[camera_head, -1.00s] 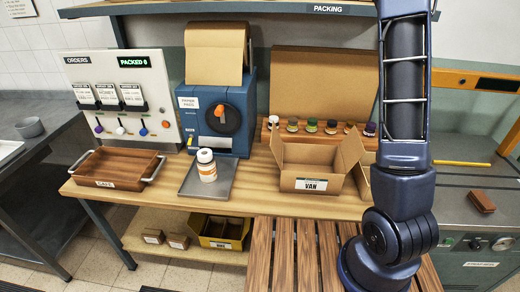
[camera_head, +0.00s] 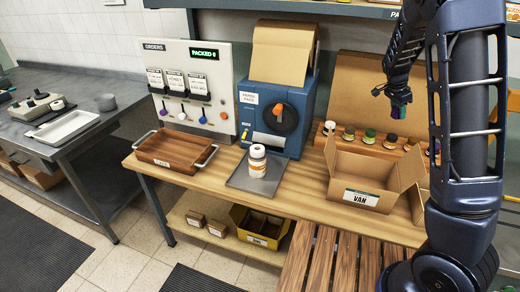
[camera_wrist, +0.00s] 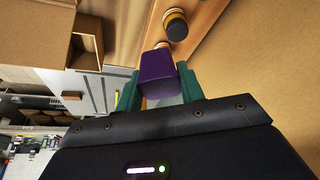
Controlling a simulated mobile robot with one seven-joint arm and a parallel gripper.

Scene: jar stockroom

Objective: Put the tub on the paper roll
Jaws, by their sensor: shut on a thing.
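My gripper (camera_head: 390,92) is raised above the right part of the bench, near the row of jars. In the wrist view, its green fingers (camera_wrist: 160,92) are shut on a smooth purple tapered block-like thing (camera_wrist: 157,73), which looks like the tub. Its purple end (camera_head: 398,111) also shows below the fingers in the head view. A small white cylinder (camera_head: 58,104) lies on the far left counter and may be the paper roll, but it is too small to be sure. A white jar with an orange label (camera_head: 257,168) stands upright on the grey plate (camera_head: 240,181).
An open VAN box (camera_head: 362,197) stands below my gripper, before the jar rack (camera_head: 340,147). A wooden tray (camera_head: 160,165), the blue paper machine (camera_head: 300,108) and the orders panel (camera_head: 215,65) are to its left.

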